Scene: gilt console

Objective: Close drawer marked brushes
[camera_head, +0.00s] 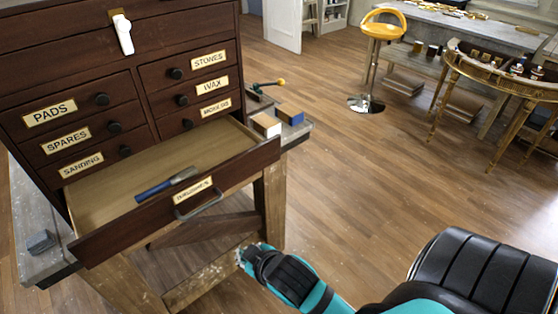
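The drawer labelled BRUSHES (192,190) is the wide bottom drawer of a dark wooden chest (60,60), and it is pulled far out. Its front has a metal bar handle (199,205). A blue-handled brush or tool (160,187) lies inside on the pale drawer bottom. My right arm, teal and black, comes in from the lower right. Its end, at my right gripper (248,256), is low and in front of the drawer's right part, apart from the handle in the picture. Its fingers cannot be made out. My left gripper is not in view.
Above are shut drawers, including PADS (52,112) and STONES (209,58). The chest stands on a grey workbench with a small block (41,241), wooden blocks (266,125) and a green-and-yellow tool (268,85). A yellow stool (382,30) stands farther back. Open floor lies right.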

